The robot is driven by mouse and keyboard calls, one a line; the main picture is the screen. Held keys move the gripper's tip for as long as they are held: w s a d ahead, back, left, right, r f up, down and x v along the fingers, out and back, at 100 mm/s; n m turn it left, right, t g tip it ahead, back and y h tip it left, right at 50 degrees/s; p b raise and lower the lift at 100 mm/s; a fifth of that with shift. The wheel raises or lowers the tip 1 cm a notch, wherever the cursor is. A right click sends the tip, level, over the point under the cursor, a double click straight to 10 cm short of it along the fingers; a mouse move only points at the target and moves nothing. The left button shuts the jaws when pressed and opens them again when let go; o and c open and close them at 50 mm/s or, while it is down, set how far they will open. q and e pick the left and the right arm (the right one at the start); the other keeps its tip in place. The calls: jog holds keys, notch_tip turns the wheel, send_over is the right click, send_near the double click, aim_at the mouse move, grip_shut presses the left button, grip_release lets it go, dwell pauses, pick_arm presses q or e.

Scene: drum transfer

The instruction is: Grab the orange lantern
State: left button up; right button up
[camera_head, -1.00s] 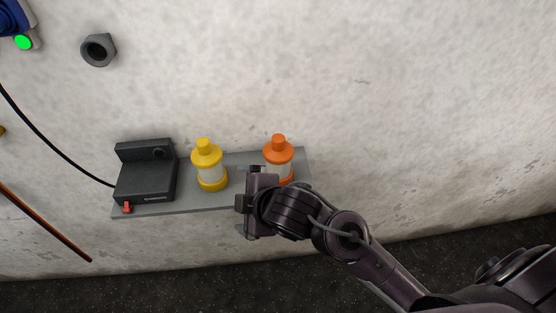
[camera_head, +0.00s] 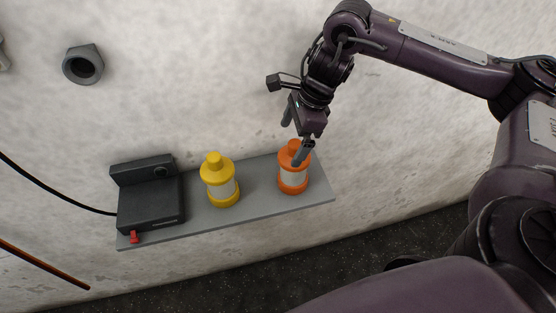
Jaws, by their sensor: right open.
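The orange lantern (camera_head: 294,178) stands upright at the right end of a grey wall shelf. It has an orange cap, a pale middle band and an orange base. My right gripper (camera_head: 294,138) comes down from above with its fingers pointing down at the lantern. It is open. One finger overlaps the right side of the lantern's top in the picture, and the other is to the upper left of the cap. I cannot tell whether either finger touches it. My left gripper is not in view.
A yellow lantern (camera_head: 220,181) stands left of the orange one on the grey shelf (camera_head: 259,201). A dark box device (camera_head: 151,199) with a red lever (camera_head: 134,237) fills the shelf's left end. A grey hex nut fixture (camera_head: 83,65) is on the wall.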

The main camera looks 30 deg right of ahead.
aim_at(296, 142)
jog(key=shift+d+r, duration=0.4)
jog(key=shift+d, duration=0.2)
jog(key=shift+d+r, duration=0.35)
jog(key=shift+d, duration=0.25)
jog(key=shift+s+a+f+g, duration=0.1)
jog(key=shift+f+g, duration=0.2)
jog(key=shift+f, duration=0.35)
jog(key=shift+a+f, duration=0.1)
jog(key=shift+f, duration=0.25)
jog(key=p+x, duration=0.2)
jog(key=x, duration=0.2)
jog(key=shift+a+f+p, duration=0.1)
jog(key=shift+f+p, duration=0.1)
jog(key=shift+p, duration=0.2)
jog(key=shift+w+a+f, duration=0.15)
jog(key=shift+w+f, duration=0.1)
jog(key=shift+f, duration=0.15)
jog(key=c, duration=1.7)
